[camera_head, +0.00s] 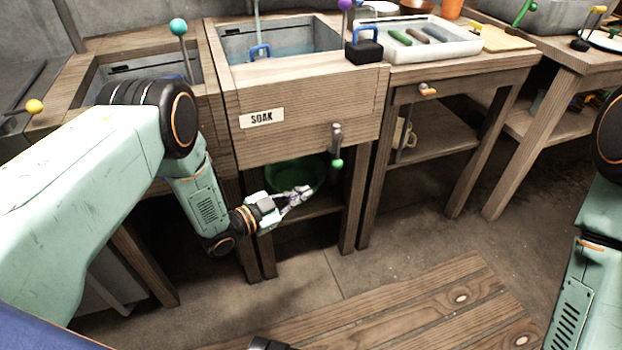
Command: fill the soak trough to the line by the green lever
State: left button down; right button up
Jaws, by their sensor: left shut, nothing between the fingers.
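The soak trough (308,83) is a wooden box with a SOAK label (262,118) on its front. Bluish water (290,50) shows inside; a short dark mark is on its inner back wall, above the water. The green lever (337,162) is a green ball hanging below a metal tap on the trough's front, at the right. A green basin (290,178) stands on the shelf below. My left gripper (303,196) is shut and empty, at the basin's front, below and left of the green lever, apart from it. My right arm shows at the right edge; its gripper is out of view.
A purple-knobbed lever (345,5) and a black block with a blue handle (366,50) are at the trough's right. A teal-knobbed lever (178,27) stands at the left trough. A white tray (440,50) lies on the right bench. Table legs flank the basin shelf.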

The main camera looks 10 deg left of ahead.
pick_arm(q)
jog(key=shift+s+a+f+p, duration=0.2)
jog(key=shift+s+a+f, duration=0.35)
jog(key=shift+s, duration=0.25)
jog(key=shift+s+a+f+p, duration=0.15)
jog(key=shift+s+a+f, duration=0.35)
jog(key=shift+s, duration=0.3)
jog(key=shift+r, duration=0.15)
dwell(4.6)
